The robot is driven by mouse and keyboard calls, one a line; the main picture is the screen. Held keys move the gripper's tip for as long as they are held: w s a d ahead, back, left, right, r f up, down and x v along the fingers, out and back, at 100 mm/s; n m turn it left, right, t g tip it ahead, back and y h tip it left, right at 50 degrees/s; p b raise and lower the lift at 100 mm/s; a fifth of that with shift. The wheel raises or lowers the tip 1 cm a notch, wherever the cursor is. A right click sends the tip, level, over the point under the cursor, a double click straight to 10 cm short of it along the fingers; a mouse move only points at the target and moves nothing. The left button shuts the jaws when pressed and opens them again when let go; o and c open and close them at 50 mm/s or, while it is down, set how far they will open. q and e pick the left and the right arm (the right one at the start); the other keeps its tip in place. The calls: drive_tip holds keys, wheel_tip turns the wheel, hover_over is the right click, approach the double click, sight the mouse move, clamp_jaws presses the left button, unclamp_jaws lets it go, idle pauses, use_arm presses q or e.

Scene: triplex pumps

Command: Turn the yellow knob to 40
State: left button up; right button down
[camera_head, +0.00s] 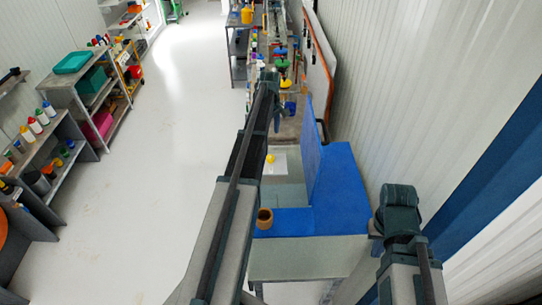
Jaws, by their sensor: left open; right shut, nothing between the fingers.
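A small yellow knob (270,158) shows on a pale panel beside the blue pump housing (337,185), just right of my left arm. Its scale and setting are too small to read. My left arm reaches forward from the bottom of the picture, and its dark end with the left gripper (277,122) hangs beyond the knob, apart from it in the picture. The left gripper is open, with nothing seen in it; its fingers are small and hard to make out. My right arm shows at the lower right, beside the blue housing; its gripper cannot be seen.
A brown ring-shaped pot (265,218) stands at the front of the pump bench (300,260). Cluttered benches run along the white wall behind. Shelves (62,150) with bottles and bins line the left. The pale floor (165,130) between is clear.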

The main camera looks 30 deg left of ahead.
sight(271, 157)
use_arm(q)
wheel_tip(271, 157, down, 13)
drive_tip(key=b, duration=1.3)
drive_tip(key=shift+f, duration=0.15)
clamp_jaws()
